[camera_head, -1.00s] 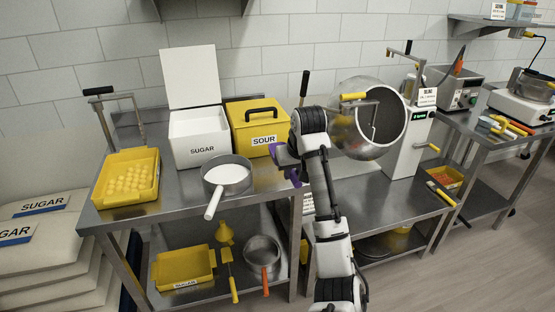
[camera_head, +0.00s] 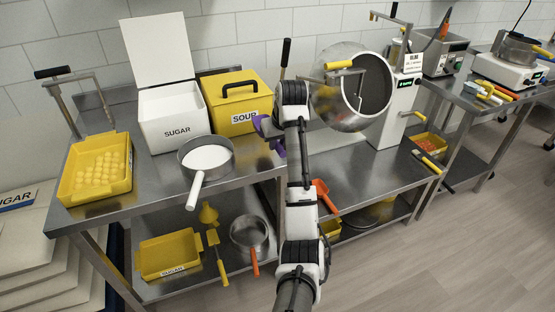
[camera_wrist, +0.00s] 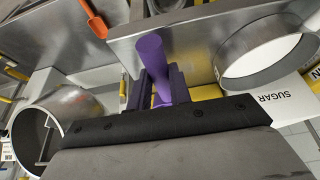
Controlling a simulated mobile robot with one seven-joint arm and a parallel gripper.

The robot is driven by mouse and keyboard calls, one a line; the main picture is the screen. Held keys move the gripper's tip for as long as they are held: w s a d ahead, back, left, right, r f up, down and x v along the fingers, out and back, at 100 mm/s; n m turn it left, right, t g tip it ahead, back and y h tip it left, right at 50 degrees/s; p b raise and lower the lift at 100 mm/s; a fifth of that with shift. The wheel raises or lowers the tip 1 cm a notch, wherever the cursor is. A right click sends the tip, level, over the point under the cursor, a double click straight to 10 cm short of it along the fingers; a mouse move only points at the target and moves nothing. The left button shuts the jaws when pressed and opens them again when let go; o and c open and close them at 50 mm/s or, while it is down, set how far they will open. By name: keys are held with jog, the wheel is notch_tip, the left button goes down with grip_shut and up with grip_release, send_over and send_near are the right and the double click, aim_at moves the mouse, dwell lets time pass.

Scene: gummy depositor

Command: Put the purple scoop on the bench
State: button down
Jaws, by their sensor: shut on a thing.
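The purple scoop (camera_wrist: 150,52) shows in the wrist view as a purple shaft standing between the jaws of my gripper (camera_wrist: 157,88). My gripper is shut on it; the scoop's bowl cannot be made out. In the head view, purple parts at my gripper (camera_head: 268,133) show beside the yellow SOUR box, partly hidden by my arm. The gripper appears above or near the right end of the left steel bench (camera_head: 120,202); the exact height is unclear. This bench's edge also shows in the wrist view (camera_wrist: 195,32).
The bench carries a yellow tray (camera_head: 68,190), white SUGAR box (camera_head: 172,120), SOUR box (camera_head: 240,92) and pan of white powder (camera_head: 187,170). The steel drum (camera_head: 335,108) stands right of my arm. An orange scoop (camera_head: 325,195) lies lower right. Bare steel shows around the pan.

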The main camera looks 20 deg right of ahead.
jog(key=shift+f+p, duration=0.75)
jog(key=shift+f, duration=2.65)
jog(key=shift+f, duration=0.1)
jog(key=c, duration=1.3)
grip_release()
jog(key=v, duration=1.2)
